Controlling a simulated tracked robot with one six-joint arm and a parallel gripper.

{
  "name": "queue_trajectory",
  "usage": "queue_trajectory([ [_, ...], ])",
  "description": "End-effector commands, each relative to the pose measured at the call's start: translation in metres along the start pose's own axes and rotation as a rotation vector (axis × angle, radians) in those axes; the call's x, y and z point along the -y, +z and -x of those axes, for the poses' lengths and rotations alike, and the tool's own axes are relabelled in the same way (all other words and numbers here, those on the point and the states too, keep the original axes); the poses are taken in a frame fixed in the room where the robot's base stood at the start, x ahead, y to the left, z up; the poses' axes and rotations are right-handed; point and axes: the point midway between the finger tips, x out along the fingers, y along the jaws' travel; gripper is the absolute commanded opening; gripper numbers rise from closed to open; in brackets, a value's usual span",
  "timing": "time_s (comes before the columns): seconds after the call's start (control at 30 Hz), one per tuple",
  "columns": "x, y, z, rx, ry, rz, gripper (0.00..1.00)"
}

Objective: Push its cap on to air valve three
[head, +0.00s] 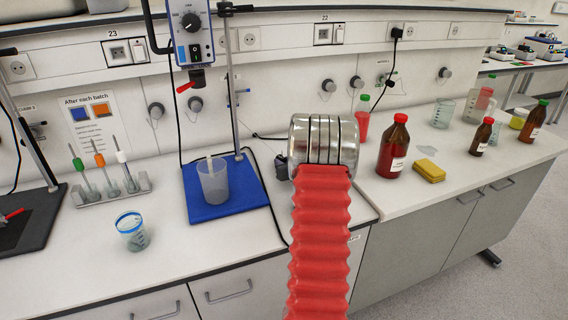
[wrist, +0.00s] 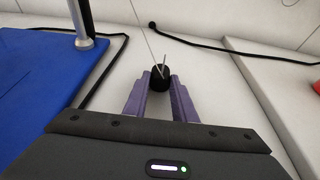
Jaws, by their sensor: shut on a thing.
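My gripper (wrist: 161,86) shows in the wrist view with its two purple fingers closed on a small black cap (wrist: 159,76). A thin cord runs from the cap up and left, and a thin grey pin shows just above it. The cap is held over the white worktop. In the head view my arm hides most of the gripper; a dark part shows at its left. Several round grey valve fittings line the back wall, one (head: 328,86) just above my arm. A small blue fitting (head: 238,92) sits behind the stand rod. I cannot tell which is air valve three.
A blue mat (head: 228,207) with a plastic beaker (head: 213,181) and a metal stand rod (head: 232,90) is left of my arm. A brown bottle (head: 393,147) and a yellow sponge (head: 429,171) stand to the right. A black cable (wrist: 230,46) lies along the wall's foot.

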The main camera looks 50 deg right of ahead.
Motion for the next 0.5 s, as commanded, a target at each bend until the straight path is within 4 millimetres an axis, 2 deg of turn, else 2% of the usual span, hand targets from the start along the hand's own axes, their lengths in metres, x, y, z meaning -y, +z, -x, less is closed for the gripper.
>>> queue_trajectory([
  [0.23,0.000,0.003,0.001,0.001,0.000,0.001,0.00],
  [0.5,0.000,0.020,0.007,0.001,0.000,0.002,0.00],
])
